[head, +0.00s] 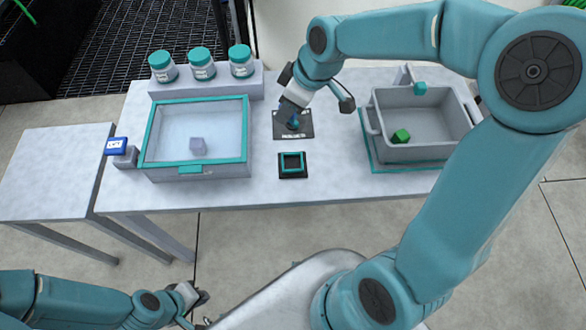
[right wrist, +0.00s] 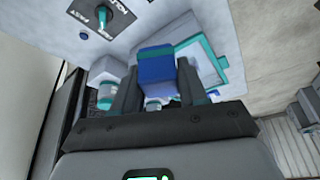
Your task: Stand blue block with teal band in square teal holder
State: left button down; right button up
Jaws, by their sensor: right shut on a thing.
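The blue block with the teal band (right wrist: 157,68) is between the two fingers of my right gripper (right wrist: 155,90), which is shut on it. In the head view my right gripper (head: 291,112) points down over the dark labelled plate, and the block is mostly hidden there. The square teal holder (head: 292,172) is a small dark base with a teal square rim, standing in front of that plate and apart from the gripper; its opening looks empty. My left gripper (head: 197,297) is low at the front, away from the table; its jaw opening is unclear.
The dark plate (head: 280,131) bears a teal knob (right wrist: 103,17). A teal-rimmed tray (head: 215,170) with a grey cube is left. A grey tote (head: 430,152) with a green block is right. Several teal-lidded jars (head: 201,68) stand behind. The table around the holder is clear.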

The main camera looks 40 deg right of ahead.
jog(key=n, duration=0.1)
jog(key=n+b, duration=0.1)
jog(key=n+y+b, duration=0.1)
jog(key=shift+s+d+r+g, duration=0.2)
jog(key=shift+s+r+g, duration=0.1)
jog(key=shift+r+g, duration=0.1)
jog(key=shift+s+r+n+g+b, duration=0.15)
jog(key=shift+r+n+g+b, duration=0.25)
jog(key=shift+n, duration=0.7)
jog(key=shift+y, duration=0.3)
jog(key=shift+a+f, duration=0.1)
jog(key=shift+f, duration=9.6)
pick_arm(q)
notch_tip(320, 180, down, 4)
jog(key=shift+w+f, duration=0.15)
jog(key=shift+f, duration=0.05)
pick_arm(e)
jog(key=shift+s, duration=0.1)
pick_arm(q)
jog(key=shift+f+b, duration=0.1)
jog(key=shift+b, duration=0.25)
jog(key=shift+f+b, duration=0.8)
pick_arm(e)
jog(key=shift+f, duration=0.55)
